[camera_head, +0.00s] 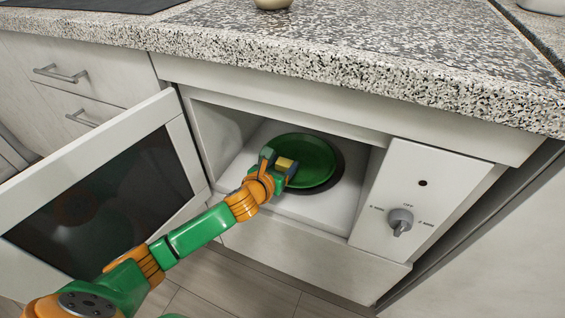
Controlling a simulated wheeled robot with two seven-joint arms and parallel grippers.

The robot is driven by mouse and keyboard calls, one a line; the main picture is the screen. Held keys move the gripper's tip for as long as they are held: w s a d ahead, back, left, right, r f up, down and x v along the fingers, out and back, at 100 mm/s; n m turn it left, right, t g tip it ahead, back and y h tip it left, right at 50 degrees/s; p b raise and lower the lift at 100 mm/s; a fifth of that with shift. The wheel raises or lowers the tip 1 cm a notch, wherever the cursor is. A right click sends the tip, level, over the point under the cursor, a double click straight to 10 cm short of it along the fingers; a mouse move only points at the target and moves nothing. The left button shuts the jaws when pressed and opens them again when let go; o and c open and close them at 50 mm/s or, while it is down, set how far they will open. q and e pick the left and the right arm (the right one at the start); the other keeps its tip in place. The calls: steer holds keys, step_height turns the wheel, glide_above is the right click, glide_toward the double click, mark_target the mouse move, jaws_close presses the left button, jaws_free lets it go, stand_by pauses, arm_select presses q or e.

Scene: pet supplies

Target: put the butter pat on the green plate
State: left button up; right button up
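The green plate (318,158) lies flat inside the open microwave, on a dark round turntable. The yellow butter pat (285,163) is over the left part of the plate, between the fingers of my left gripper (281,162). The fingers appear closed against the pat on both sides. I cannot tell whether the pat's underside touches the plate. My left arm reaches in from the lower left through the microwave opening. My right gripper is not in view.
The microwave door (100,185) hangs open to the left, beside my arm. A control panel with a knob (400,221) is right of the opening. The speckled countertop (380,45) overhangs the microwave. Drawers with handles (62,74) are at the far left.

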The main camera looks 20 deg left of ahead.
arm_select(q)
steer(key=shift+r, duration=0.45)
steer(key=p+v, duration=0.4)
steer(key=v, duration=0.8)
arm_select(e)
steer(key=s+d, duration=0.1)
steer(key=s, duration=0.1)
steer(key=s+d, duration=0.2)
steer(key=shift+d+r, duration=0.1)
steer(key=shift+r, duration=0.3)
arm_select(q)
steer(key=shift+f, duration=0.2)
